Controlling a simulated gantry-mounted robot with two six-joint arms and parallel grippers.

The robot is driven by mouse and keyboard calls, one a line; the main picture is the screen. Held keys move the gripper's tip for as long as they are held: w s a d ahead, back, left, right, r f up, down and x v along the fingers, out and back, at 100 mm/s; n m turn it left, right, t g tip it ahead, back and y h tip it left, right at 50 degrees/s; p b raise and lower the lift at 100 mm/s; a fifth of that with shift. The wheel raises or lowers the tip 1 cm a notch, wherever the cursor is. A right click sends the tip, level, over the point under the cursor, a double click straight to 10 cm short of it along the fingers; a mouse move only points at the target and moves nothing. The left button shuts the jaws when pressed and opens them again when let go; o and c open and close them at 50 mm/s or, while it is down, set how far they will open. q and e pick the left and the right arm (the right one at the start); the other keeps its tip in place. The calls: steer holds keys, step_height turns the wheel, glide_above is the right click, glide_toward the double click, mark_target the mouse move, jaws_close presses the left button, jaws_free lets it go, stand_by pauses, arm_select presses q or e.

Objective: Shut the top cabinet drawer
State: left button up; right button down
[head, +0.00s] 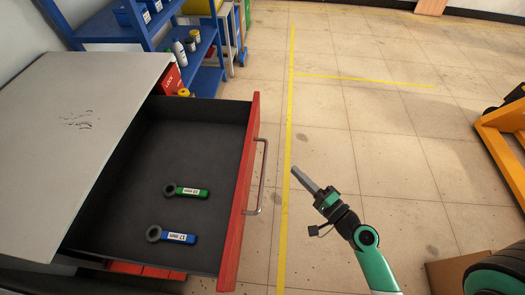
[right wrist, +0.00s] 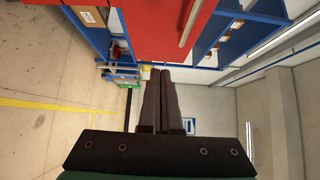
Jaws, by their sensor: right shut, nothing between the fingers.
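The top cabinet drawer (head: 205,145) is pulled well out of the grey-topped cabinet (head: 75,110) in the head view. Its red front (head: 238,200) carries a metal bar handle (head: 260,178) on the outer face. A green-handled ring tool (head: 187,190) and a blue-handled ring tool (head: 172,236) lie inside it. My right gripper (head: 297,172) is shut and empty, to the right of the handle and apart from it. The right wrist view shows its closed fingers (right wrist: 158,78) below a red panel (right wrist: 170,28) with a bar handle. My left gripper is not in view.
Blue shelving (head: 205,80) with bottles and boxes stands behind the cabinet. A yellow-orange wheeled frame (head: 505,135) is at the right edge. A brown box (head: 450,270) sits at the lower right. Open tiled floor with yellow lines lies right of the drawer.

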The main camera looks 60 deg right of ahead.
mark_target(266, 151)
steer(key=p+x, duration=0.1)
steer(key=x, duration=0.3)
steer(key=a+p+x, duration=0.1)
steer(key=x, duration=0.3)
steer(key=a+p+x, duration=0.1)
steer(key=x, duration=0.3)
steer(key=shift+w+r, duration=0.15)
steer(key=shift+w, duration=0.3)
steer(key=shift+w+a, duration=0.2)
steer(key=shift+w, duration=0.25)
